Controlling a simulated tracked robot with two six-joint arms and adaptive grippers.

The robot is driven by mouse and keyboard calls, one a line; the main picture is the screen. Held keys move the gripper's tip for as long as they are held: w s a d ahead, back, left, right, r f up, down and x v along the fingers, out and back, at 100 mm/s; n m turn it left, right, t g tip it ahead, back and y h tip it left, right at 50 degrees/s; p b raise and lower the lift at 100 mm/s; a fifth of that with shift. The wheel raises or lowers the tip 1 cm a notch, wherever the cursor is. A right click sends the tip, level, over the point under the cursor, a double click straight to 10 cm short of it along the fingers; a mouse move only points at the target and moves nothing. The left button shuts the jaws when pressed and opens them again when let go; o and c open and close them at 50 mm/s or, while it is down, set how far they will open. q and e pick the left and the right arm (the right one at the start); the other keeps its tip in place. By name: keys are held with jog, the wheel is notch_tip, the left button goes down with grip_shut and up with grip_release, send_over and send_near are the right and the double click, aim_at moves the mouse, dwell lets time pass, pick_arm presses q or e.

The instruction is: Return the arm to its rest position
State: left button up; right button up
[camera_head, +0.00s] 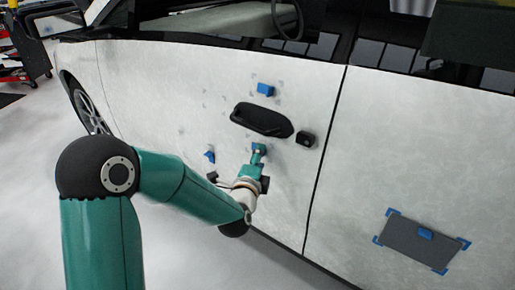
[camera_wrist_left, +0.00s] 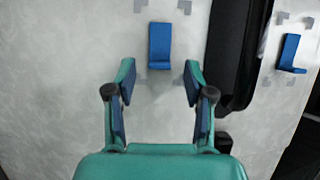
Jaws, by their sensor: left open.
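My left arm reaches in from the left of the head view to the car door. My left gripper (camera_head: 258,152) is close to the door below the black handle (camera_head: 262,121). In the left wrist view the gripper (camera_wrist_left: 159,80) has its two fingers spread with nothing between them. A blue piece (camera_wrist_left: 159,46) stands on the door just beyond the fingertips; it appears to be the blue piece (camera_head: 209,156) left of the gripper in the head view. My right gripper is in neither view.
The pale car door (camera_head: 185,85) fills most of the head view. Another blue piece (camera_head: 265,90) is above the handle. A black knob (camera_head: 305,139) sits right of it. A grey panel (camera_head: 420,243) with blue corner marks is lower right. Open floor (camera_head: 30,170) lies at left.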

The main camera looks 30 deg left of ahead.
pick_arm(q)
jog(key=f+v, duration=0.1)
jog(key=v, duration=0.5)
notch_tip(320, 180, down, 13)
jog(key=d+m+g+h, duration=0.1)
jog(key=d+g+h, duration=0.1)
jog(key=d+g, duration=0.1)
jog(key=s+d+f+n+g+h, duration=0.35)
jog(key=s+d+f, duration=0.25)
jog(key=s+f, duration=0.3)
jog(key=s+d+f+n+g+h, duration=0.2)
jog(key=s+d+f+n+g, duration=0.35)
jog(key=f, duration=0.65)
jog(key=s+d+f+n+g+h, duration=0.1)
jog(key=s+d+n+g+h, duration=0.15)
jog(key=s+n, duration=0.6)
notch_tip(320, 180, up, 22)
jog(key=p, duration=2.2)
jog(key=shift+w+d+g+y, duration=0.2)
jog(key=shift+d+g+y, duration=0.2)
jog(key=shift+g, duration=0.05)
jog(key=shift+n, duration=0.25)
